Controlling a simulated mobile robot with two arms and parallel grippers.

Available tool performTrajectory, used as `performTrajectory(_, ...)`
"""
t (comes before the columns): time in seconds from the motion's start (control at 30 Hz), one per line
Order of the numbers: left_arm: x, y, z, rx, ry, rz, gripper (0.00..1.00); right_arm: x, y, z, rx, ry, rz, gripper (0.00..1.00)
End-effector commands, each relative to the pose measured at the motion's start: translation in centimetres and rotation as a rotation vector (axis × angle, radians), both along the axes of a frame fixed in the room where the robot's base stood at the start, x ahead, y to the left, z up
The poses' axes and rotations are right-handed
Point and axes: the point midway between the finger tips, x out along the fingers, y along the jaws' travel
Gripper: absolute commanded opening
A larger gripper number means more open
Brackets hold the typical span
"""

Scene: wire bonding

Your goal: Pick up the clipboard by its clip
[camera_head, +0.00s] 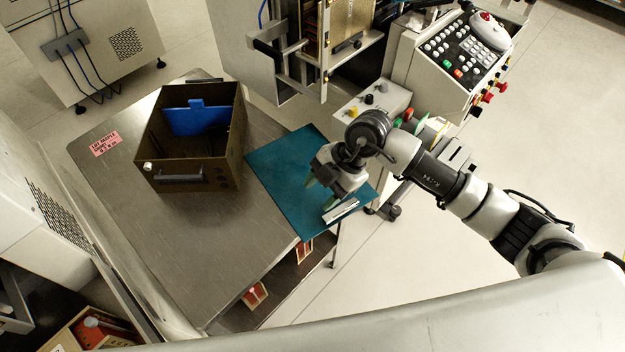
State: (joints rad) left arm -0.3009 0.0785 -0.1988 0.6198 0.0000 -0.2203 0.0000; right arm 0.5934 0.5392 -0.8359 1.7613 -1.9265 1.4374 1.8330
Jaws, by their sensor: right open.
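A flat blue board with a small raised tab in the middle of its top edge, which looks like the clipboard (190,121) and its clip (196,103), stands inside an open brown box (185,157) on the metal table. It leans near the far wall of the box, and its lower part is partly hidden. My right gripper (314,186) is open and empty over the teal mat, well to the right of the box and apart from the board. My left gripper is not in view.
The teal mat (276,181) covers the right end of the metal table (225,235). A machine with a control panel (459,58) stands behind. The table's near part is clear.

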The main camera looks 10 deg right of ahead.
Motion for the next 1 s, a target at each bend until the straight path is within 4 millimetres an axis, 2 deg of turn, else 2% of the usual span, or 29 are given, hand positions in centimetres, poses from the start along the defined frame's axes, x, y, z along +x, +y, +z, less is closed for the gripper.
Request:
performTrajectory(0.03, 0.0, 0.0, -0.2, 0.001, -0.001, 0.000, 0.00, 0.6, -1.8, -0.2, -0.117, 0.002, -0.025, 0.53)
performTrajectory(0.1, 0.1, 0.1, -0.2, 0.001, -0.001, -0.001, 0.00, 1.2, -4.0, -0.3, -0.250, 0.008, -0.065, 0.53)
performTrajectory(0.23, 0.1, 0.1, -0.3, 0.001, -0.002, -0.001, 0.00, 1.7, -6.1, -0.4, -0.381, 0.011, -0.116, 0.53)
performTrajectory(0.33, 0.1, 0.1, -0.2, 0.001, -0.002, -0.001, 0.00, 1.7, -6.3, -1.4, -0.405, 0.015, -0.128, 0.53)
performTrajectory(0.53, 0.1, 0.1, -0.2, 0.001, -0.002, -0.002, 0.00, 1.4, -5.8, -4.5, -0.401, 0.017, -0.126, 0.53)
performTrajectory(0.77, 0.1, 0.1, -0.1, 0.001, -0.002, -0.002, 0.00, 1.5, -5.6, -6.3, -0.399, 0.014, -0.126, 0.53)
performTrajectory(1.0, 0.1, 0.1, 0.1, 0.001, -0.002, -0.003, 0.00, 1.6, -5.3, -9.8, -0.399, 0.016, -0.124, 0.53)
